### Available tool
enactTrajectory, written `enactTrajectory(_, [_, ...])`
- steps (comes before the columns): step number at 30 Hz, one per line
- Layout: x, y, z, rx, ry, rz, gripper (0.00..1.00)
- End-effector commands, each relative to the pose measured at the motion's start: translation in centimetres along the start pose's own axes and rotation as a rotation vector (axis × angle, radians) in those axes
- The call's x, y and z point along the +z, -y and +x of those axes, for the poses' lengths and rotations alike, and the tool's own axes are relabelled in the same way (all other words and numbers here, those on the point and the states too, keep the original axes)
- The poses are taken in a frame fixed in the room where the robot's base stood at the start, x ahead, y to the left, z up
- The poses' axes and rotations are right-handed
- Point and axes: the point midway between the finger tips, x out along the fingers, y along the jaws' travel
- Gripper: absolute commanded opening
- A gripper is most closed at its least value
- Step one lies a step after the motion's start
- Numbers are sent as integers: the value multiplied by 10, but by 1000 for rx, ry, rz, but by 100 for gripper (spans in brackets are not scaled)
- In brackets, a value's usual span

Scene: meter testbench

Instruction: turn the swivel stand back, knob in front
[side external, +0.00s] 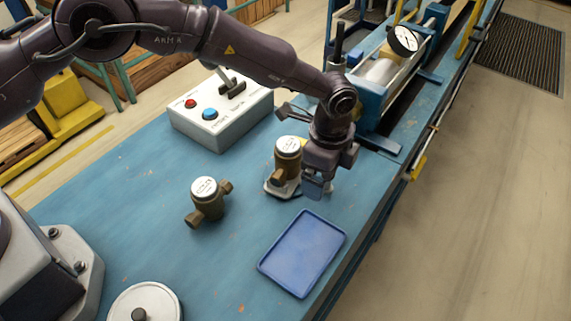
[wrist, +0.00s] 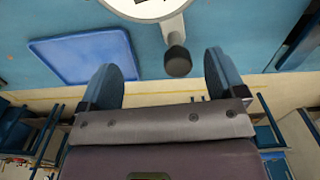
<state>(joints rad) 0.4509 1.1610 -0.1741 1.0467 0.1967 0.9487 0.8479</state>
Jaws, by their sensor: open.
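The swivel stand (side external: 271,189) is a pale plate on the blue bench, with a brass meter (side external: 288,160) standing on it. My gripper (side external: 316,188) is low over the bench just right of the stand, pointing down. In the wrist view, a pale round part (wrist: 150,6), cut off at the top edge, has a grey arm ending in a black knob (wrist: 178,62). My gripper (wrist: 168,68) is open there, with the knob showing between its two blue-grey fingers, nearer the right one. I cannot tell whether they touch it. The side view hides the knob.
A second brass meter (side external: 207,199) stands left of the stand. An empty blue tray (side external: 302,252) lies in front, near the bench edge. A control box (side external: 222,115) and a blue test rig (side external: 372,110) stand behind. A white disc (side external: 118,308) with a black knob is at bottom left.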

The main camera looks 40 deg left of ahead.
Motion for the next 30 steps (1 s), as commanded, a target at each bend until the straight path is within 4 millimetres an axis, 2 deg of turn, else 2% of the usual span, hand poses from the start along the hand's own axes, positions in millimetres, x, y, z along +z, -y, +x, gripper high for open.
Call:
enactTrajectory(5, [0,0,-7,-1,-1,0,89])
enactTrajectory(21, [0,0,-49,-1,-1,0,89])
enactTrajectory(30, [0,0,-55,0,0,0,89])
